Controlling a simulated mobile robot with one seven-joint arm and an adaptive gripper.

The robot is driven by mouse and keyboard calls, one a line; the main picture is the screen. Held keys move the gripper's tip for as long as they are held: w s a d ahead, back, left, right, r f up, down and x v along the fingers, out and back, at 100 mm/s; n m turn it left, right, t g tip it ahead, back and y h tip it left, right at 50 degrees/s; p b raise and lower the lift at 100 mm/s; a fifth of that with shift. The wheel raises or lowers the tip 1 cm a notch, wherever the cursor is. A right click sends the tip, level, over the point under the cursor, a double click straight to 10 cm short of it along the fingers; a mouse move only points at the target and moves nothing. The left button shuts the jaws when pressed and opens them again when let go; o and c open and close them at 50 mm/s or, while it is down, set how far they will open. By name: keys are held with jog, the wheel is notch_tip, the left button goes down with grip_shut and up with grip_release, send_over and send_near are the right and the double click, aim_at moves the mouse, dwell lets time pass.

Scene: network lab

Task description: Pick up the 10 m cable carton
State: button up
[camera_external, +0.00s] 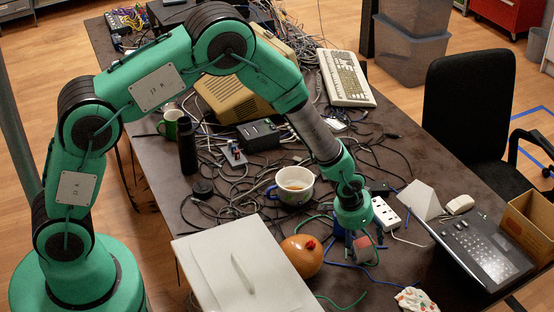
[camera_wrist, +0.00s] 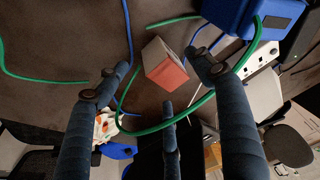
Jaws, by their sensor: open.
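A small box with an orange-red face and a grey face (camera_wrist: 166,66) lies on the dark table, seen between my fingertips in the wrist view; it also shows in the external view (camera_external: 363,247). It may be the cable carton, but no label is readable. My gripper (camera_wrist: 158,78) is open, its dark fingers spread around the box, with no visible grip on it. In the external view my gripper (camera_external: 352,232) is low over the table, just left of the box, its fingers partly hidden. An open brown cardboard box (camera_external: 529,228) stands at the far right.
A blue object (camera_wrist: 255,15) and a white power strip (camera_external: 386,213) lie close by. An orange-brown round object (camera_external: 302,256), a mug (camera_external: 294,186) and a dark keypad device (camera_external: 478,245) stand around. Cables clutter the table.

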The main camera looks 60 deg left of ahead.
aim_at(364, 244)
jog(key=shift+f, duration=0.15)
jog(key=shift+b+x, duration=0.4)
jog(key=shift+x, duration=2.1)
jog(key=shift+w, duration=0.1)
jog(key=shift+c, duration=0.3)
jog(key=c, duration=1.3)
